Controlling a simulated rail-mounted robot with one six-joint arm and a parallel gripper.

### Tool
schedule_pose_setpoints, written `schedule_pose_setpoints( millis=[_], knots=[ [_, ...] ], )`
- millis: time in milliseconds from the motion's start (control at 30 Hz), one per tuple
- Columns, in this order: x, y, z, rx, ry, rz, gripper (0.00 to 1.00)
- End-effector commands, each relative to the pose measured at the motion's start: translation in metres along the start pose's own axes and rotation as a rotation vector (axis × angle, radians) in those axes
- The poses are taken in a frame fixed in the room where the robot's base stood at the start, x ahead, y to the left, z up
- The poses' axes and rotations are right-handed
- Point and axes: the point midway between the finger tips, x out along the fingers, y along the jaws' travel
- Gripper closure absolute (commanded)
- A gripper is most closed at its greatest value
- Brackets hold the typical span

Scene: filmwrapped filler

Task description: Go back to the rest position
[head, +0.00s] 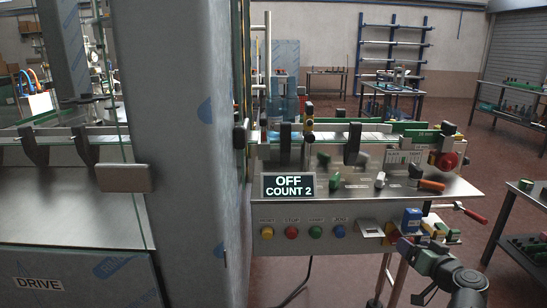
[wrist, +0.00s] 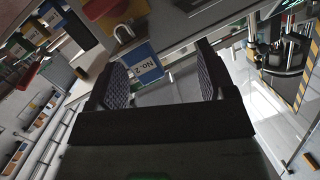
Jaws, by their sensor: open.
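My gripper (wrist: 156,66) is open in the wrist view, its two dark ridged fingers apart with nothing held between them. A blue block labelled "No. 2" (wrist: 145,70) shows beyond the fingertips, in the gap between them; I cannot tell how far off it is. In the head view, part of my arm (head: 468,278) reaches in from the lower right, beside the front right corner of the machine bench. A small blue box (head: 411,220) stands at that corner, close to the arm.
A display (head: 288,186) reads "OFF COUNT 2" above a row of coloured buttons (head: 314,232). A red-handled lever (head: 474,215) sticks out at the bench's right. A padlock-like shackle (wrist: 123,33) shows in the wrist view. Open floor (head: 335,275) lies below the bench.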

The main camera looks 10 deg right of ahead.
Motion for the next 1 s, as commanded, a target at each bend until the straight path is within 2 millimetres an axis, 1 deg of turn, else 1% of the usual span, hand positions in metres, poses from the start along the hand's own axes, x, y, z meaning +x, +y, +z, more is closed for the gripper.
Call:
schedule_pose_setpoints(
  millis=[33, 67, 100, 167, 200, 300, 400, 467, 500, 567, 667, 700, 733, 767, 800, 867, 967, 1000],
  knots=[
    [0.002, -0.012, 0.024, 0.065, -0.137, -0.033, 0.24],
    [0.005, -0.023, 0.043, 0.110, -0.244, -0.052, 0.24],
    [0.008, -0.040, 0.068, 0.160, -0.391, -0.061, 0.24],
    [0.009, -0.065, 0.106, 0.213, -0.616, -0.043, 0.24],
    [0.006, -0.082, 0.129, 0.233, -0.764, -0.008, 0.24],
    [-0.005, -0.118, 0.174, 0.211, -1.073, 0.134, 0.24],
    [-0.015, -0.146, 0.198, 0.117, -1.250, 0.268, 0.24],
    [-0.019, -0.164, 0.206, 0.037, -1.314, 0.316, 0.24],
    [-0.019, -0.175, 0.211, -0.024, -1.342, 0.331, 0.24],
    [-0.018, -0.195, 0.217, -0.115, -1.366, 0.322, 0.24],
    [-0.013, -0.238, 0.230, -0.220, -1.382, 0.253, 0.24],
    [-0.013, -0.256, 0.236, -0.258, -1.388, 0.221, 0.24],
    [-0.016, -0.264, 0.219, -0.263, -1.389, 0.216, 0.24],
    [-0.019, -0.266, 0.201, -0.257, -1.387, 0.221, 0.24],
    [-0.021, -0.270, 0.186, -0.254, -1.387, 0.222, 0.24],
    [-0.025, -0.276, 0.165, -0.253, -1.386, 0.222, 0.24],
    [-0.032, -0.287, 0.129, -0.253, -1.386, 0.222, 0.24],
    [-0.035, -0.292, 0.113, -0.253, -1.386, 0.222, 0.24]
  ],
)
